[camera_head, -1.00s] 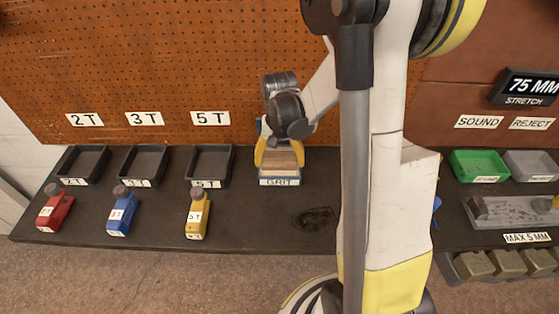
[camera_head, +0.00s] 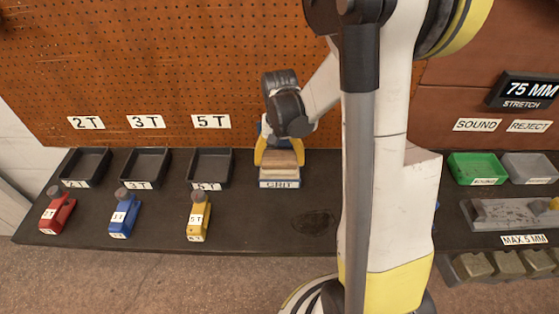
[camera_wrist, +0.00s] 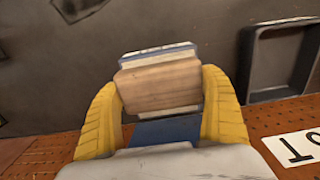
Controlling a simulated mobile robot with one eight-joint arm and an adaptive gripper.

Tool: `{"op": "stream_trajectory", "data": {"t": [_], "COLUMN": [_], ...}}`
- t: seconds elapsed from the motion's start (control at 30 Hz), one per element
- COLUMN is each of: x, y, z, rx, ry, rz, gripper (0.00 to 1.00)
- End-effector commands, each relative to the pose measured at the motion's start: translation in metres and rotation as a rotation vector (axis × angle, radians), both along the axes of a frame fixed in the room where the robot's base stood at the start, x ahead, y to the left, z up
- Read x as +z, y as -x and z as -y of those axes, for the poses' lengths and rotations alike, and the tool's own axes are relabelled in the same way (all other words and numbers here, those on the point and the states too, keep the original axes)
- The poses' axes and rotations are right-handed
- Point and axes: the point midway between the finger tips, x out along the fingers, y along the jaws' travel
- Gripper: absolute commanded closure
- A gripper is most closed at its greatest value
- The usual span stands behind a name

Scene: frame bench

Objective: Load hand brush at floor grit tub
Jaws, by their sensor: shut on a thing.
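The hand brush (camera_head: 280,158) shows as a pale wooden block between the yellow fingers of my gripper (camera_head: 279,153). In the wrist view, the brush's wooden side (camera_wrist: 160,83) fills the gap between both fingertips of my gripper (camera_wrist: 163,95), which is shut on it. The grit tub (camera_head: 280,184), white and blue with a GRIT label, is directly below the brush at the bench's back. Its rim (camera_wrist: 156,50) shows just beyond the wood in the wrist view. Bristles are hidden, and I cannot tell whether the brush touches the tub's contents.
Three dark trays (camera_head: 210,168) stand left of the tub, with red (camera_head: 58,213), blue (camera_head: 124,217) and yellow (camera_head: 198,219) tools before them. A round dark mark (camera_head: 314,223) lies on clear bench. Green (camera_head: 477,168) and grey bins (camera_head: 530,166) stand right.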

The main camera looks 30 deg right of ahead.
Motion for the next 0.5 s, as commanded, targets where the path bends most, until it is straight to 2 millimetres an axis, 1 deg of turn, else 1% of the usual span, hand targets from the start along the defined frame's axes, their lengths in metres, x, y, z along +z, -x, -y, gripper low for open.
{"op": "stream_trajectory", "data": {"t": [0.03,0.5], "x": [0.008,0.049], "y": [0.000,0.000], "z": [0.000,0.000], "rx": [0.000,0.000], "ry": [0.000,0.001], "rz": [0.000,0.001], "gripper": [0.43,0.43]}}
